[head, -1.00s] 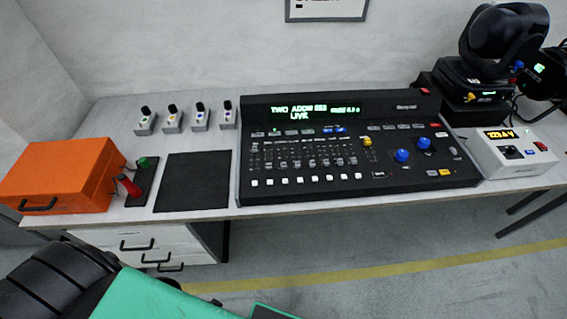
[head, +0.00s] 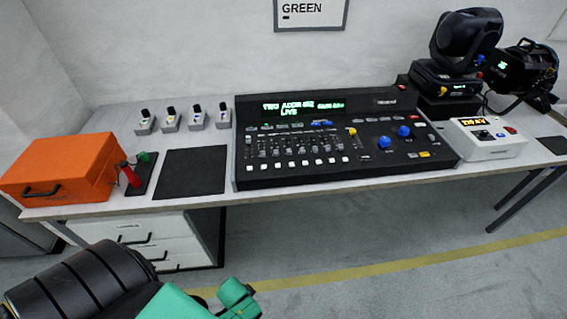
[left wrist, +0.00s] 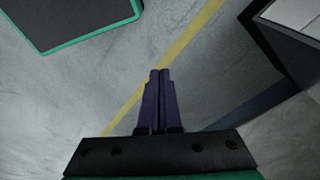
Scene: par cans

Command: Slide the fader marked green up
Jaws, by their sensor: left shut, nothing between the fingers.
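The black lighting console (head: 345,140) sits on the bench with a lit green display (head: 284,106) reading "TWO ADDR" and "LIVE". A row of small faders (head: 290,149) stands on its left half, with white buttons below. The fader labels are too small to read, so I cannot tell which is marked green. A wall sign (head: 308,12) reads GREEN. My left gripper shows in the left wrist view (left wrist: 160,75), its purple fingers shut and empty above the floor, away from the console. In the head view only my left arm shows at lower left. My right gripper is not in view.
An orange case (head: 62,170), a red-and-green handled item (head: 134,172) and a black mat (head: 191,172) lie left of the console. Several small switch boxes (head: 171,121) stand behind. A white meter box (head: 487,138) and moving-head light (head: 466,45) are at right.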

